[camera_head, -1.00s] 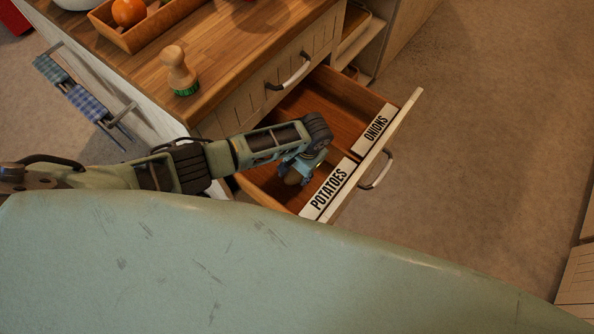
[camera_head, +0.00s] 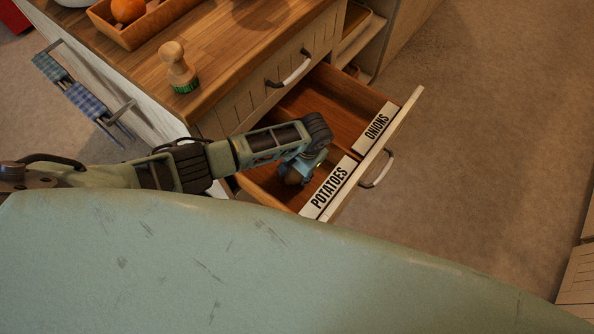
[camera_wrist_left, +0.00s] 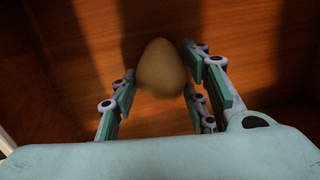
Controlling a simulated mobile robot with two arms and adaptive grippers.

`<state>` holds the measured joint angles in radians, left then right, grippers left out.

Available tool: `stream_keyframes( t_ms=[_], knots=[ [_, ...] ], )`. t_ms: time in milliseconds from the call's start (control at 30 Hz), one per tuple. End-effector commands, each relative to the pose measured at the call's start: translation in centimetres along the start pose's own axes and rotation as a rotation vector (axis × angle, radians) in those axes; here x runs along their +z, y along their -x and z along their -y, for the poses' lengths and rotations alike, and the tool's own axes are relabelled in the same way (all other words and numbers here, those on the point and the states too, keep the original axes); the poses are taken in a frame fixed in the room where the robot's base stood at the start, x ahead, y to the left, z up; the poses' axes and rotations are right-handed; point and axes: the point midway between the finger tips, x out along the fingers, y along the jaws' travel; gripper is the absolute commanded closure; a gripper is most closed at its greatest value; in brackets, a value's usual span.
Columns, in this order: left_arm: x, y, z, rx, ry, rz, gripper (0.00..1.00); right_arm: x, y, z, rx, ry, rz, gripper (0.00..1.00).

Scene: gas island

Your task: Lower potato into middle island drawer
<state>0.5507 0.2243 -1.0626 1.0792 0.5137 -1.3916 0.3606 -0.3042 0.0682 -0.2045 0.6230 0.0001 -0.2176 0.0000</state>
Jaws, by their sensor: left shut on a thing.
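The middle island drawer (camera_head: 352,108) is pulled open and has two compartments, with a label reading POTATOES (camera_head: 331,189) on the nearer one and ONIONS (camera_head: 377,127) on the farther one. My left gripper (camera_head: 299,173) reaches down into the potatoes compartment. In the left wrist view the potato (camera_wrist_left: 161,68) is tan and sits between the fingers of my left gripper (camera_wrist_left: 160,85), which is shut on it. The wooden drawer floor (camera_wrist_left: 75,45) lies behind it. Whether the potato touches the floor is not clear. My right gripper is out of view.
The wooden island top (camera_head: 232,50) holds a brush with green bristles (camera_head: 178,68) and a wooden tray (camera_head: 150,33) with an orange fruit (camera_head: 128,9). Checked towels (camera_head: 86,102) hang on the island's left side. The floor right of the drawer is clear.

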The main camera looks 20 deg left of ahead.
Motion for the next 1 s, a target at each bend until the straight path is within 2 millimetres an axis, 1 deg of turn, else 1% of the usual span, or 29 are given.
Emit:
stream_keyframes(
  t_ms=[33,67,300,533,600,667,767,833,1000],
  knots=[
    [0.0,0.0,0.0,0.000,0.000,-0.001,0.88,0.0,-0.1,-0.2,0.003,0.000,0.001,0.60],
    [0.0,0.0,0.0,0.000,0.000,-0.001,0.57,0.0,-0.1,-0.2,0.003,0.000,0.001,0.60],
    [0.0,0.0,0.0,0.000,0.000,-0.001,0.36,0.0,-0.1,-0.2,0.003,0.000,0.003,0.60],
    [0.0,0.0,0.0,0.000,0.000,0.000,0.36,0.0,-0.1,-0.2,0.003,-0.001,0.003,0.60],
    [0.0,0.0,0.0,0.000,0.000,0.000,0.36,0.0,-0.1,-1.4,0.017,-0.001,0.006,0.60],
    [0.0,0.1,0.0,0.001,0.000,-0.001,0.36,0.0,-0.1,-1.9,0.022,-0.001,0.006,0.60],
    [-0.1,0.8,0.0,0.001,-0.001,-0.001,0.36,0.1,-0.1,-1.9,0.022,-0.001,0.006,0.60],
    [-0.1,1.7,-0.1,0.002,-0.001,-0.003,0.36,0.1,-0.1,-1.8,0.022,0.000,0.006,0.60],
    [-0.1,4.3,0.0,0.001,0.000,-0.004,0.36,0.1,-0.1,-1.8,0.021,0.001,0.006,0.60]
  ],
)
